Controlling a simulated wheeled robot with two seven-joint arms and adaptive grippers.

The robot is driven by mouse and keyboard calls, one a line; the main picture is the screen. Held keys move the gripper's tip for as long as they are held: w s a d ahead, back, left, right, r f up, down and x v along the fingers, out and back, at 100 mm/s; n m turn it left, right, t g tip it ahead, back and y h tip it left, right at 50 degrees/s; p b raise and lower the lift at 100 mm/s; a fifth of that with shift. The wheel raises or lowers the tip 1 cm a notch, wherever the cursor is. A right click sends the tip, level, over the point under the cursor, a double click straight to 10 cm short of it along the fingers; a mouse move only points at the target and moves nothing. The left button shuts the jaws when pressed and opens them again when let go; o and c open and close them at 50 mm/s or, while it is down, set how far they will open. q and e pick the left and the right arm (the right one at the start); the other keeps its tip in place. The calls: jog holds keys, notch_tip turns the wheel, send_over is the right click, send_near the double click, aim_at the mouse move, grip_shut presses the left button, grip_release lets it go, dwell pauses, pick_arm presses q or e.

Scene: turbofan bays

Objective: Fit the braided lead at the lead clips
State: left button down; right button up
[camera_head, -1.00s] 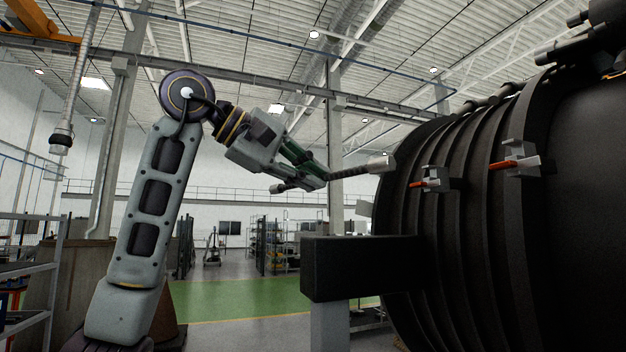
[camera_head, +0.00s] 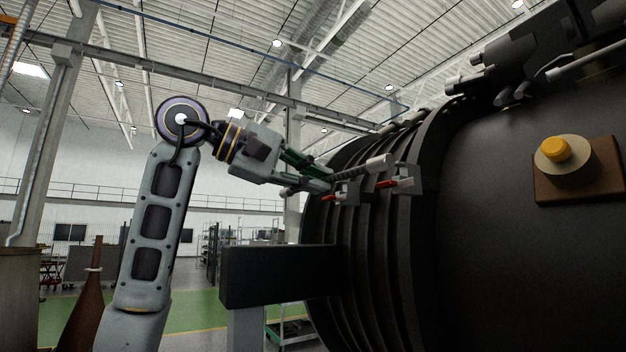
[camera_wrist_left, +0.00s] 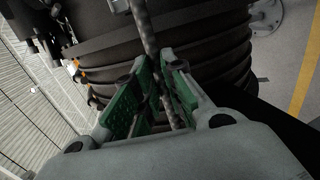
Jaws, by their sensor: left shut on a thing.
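My left gripper (camera_head: 318,179) is shut on the braided lead (camera_head: 350,172), a dark ribbed cable with a light grey end piece (camera_head: 378,163) pointing right. The lead also runs between the green finger pads in the left wrist view (camera_wrist_left: 148,38). Two lead clips sit on the engine casing's ribs: the nearer clip (camera_head: 405,178) and the farther clip (camera_head: 352,192), each with a red lever. In the head view the lead overlaps the area just above the clips; I cannot tell whether it touches them. My right gripper is not in view.
The large dark ribbed engine casing (camera_head: 400,260) fills the right side. A black beam (camera_head: 280,274) juts left from it, below my gripper. A yellow knob (camera_head: 555,149) stands on a brown plate at the right.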

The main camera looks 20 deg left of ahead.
pick_arm(q)
jog(key=h, duration=0.1)
jog(key=t, duration=0.1)
jog(key=m+h, duration=0.1)
jog(key=shift+d+r+t+h, duration=0.25)
jog(key=shift+r+t+h, duration=0.05)
dwell(0.3)
dwell(0.5)
jog(key=shift+r, duration=0.1)
jog(key=shift+w+a+p+x, duration=0.15)
jog(key=shift+p+x, duration=0.5)
jog(key=shift+x, duration=0.7)
jog(key=shift+w+a+p+x, duration=0.1)
jog(key=shift+p+x, duration=0.5)
jog(key=shift+x, duration=0.75)
